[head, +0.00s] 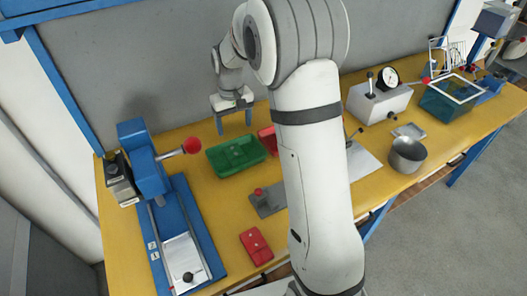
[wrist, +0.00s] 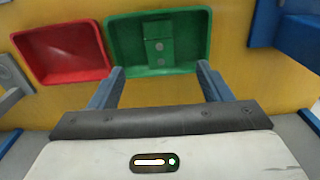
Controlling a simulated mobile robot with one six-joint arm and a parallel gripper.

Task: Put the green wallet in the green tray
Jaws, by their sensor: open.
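The green tray (head: 215,160) sits on the yellow bench and also shows at the top of the wrist view (wrist: 122,45). The green wallet (wrist: 158,33) lies inside the green tray, flat on its floor as far as I can see, with small round marks on it. In the head view the wallet (head: 237,153) is a faint shape in the tray. My gripper (head: 233,124) is open and empty above the back of the tray. In the wrist view its two fingers (wrist: 163,78) stand apart, with nothing between them.
A red tray (wrist: 60,50) is beside the green tray. A red wallet (head: 256,246) lies near the bench's front edge. A blue press (head: 145,160) with a red-knobbed lever stands left of the tray. A metal pot (head: 407,155) and a dial gauge device (head: 380,100) stand right.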

